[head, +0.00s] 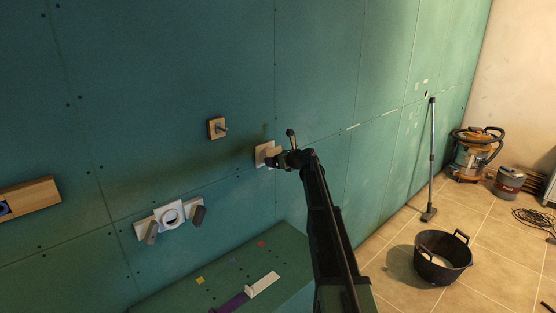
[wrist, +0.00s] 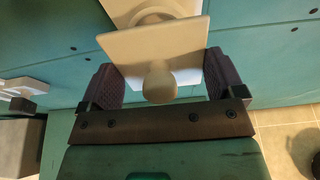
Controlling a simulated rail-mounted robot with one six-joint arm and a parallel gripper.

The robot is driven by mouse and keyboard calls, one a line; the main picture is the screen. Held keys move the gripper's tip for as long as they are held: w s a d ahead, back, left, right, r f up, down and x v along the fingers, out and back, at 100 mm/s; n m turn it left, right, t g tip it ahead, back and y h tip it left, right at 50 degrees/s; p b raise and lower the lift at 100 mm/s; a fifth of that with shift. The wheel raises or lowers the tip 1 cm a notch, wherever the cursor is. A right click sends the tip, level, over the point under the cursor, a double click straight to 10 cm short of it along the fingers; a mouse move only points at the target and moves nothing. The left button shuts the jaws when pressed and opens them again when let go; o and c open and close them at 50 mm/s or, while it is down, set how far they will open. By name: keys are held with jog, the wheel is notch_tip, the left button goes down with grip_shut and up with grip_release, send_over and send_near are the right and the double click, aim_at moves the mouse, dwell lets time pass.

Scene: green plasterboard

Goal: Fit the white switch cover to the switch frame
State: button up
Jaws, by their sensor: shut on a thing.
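In the wrist view, a pale square plate with a round knob, which looks like the white switch cover (wrist: 150,45), sits tilted between the two dark ribbed fingers of my gripper (wrist: 165,85). The fingers are shut on it from its left and right sides. Just beyond it is a beige square piece with a round part (wrist: 145,14), likely the switch frame, partly hidden by the plate. In the head view, my gripper (head: 278,158) is close to a beige square (head: 263,152) on the green wall. I cannot tell whether cover and frame touch.
A wooden square with a peg (head: 216,128) is on the wall up left. A white bracket with a ring (head: 145,229) and a wooden box (head: 30,196) are further left. A green ledge (head: 220,270) bears a white block (head: 263,285). A black bucket (head: 442,268) stands on the floor.

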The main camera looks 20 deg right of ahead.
jog(key=shift+r+b+x, duration=0.2)
jog(key=shift+b+x, duration=0.15)
jog(key=shift+x, duration=1.4)
jog(key=o, duration=0.9)
jog(key=p+v, duration=0.3)
jog(key=v, duration=0.7)
jog(key=shift+s+d+r, duration=0.1)
jog(key=shift+s+r, duration=0.05)
jog(key=shift+s, duration=0.15)
